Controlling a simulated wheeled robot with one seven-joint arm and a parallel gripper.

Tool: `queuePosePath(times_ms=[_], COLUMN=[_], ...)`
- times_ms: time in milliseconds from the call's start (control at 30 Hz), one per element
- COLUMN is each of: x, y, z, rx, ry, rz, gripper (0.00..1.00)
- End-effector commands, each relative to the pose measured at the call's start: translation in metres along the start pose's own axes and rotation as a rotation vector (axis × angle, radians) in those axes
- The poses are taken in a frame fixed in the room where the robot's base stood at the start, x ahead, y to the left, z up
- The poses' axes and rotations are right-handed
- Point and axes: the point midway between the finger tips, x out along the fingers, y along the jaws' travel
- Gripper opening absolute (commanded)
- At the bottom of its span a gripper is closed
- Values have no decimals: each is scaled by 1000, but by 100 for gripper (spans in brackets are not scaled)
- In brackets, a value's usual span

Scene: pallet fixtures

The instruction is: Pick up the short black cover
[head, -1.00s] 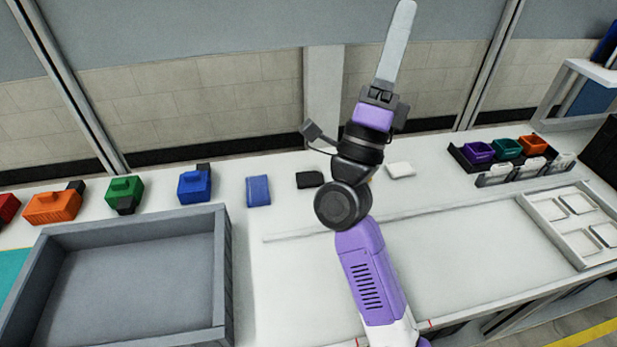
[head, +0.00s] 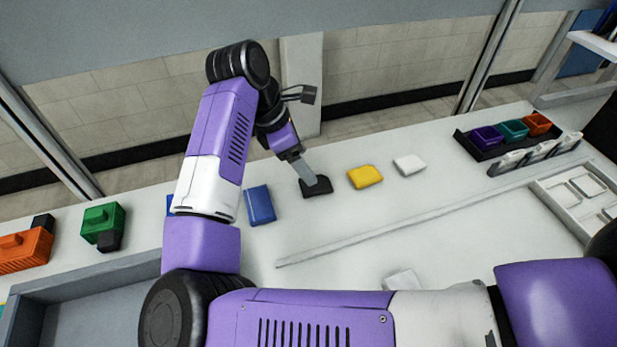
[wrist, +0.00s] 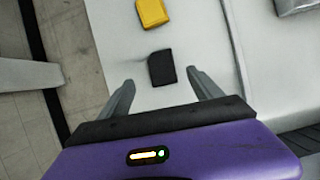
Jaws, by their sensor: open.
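The short black cover (head: 316,188) lies flat on the table between a blue cover and a yellow cover. In the wrist view the black cover (wrist: 162,67) sits just ahead of the fingertips, roughly midway between them. My gripper (head: 309,178) points down at the black cover from behind it, and a finger overlaps its far edge in the head view. The wrist view shows my gripper (wrist: 160,80) open, with nothing between the fingers. I cannot tell the height of the fingertips above the table.
The blue cover (head: 259,205) lies to the left, the yellow cover (head: 365,177) and a white cover (head: 409,165) to the right. A black tray (head: 470,147) with coloured bins stands at the back right. A grey crate (head: 90,272) is at the lower left.

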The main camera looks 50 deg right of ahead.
Motion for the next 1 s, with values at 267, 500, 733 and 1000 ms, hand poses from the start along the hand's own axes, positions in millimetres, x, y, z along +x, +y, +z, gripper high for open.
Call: queuePosePath(times_ms=[267, 500, 733, 1000], x=[25, 52, 74, 76], y=[-2, -3, -3, -3], z=[-4, -5, -7, -7], rx=[2, 0, 1, 2], ry=[11, 7, 10, 11], rz=[-7, -7, -5, -4], gripper=[75, 75, 75, 69])
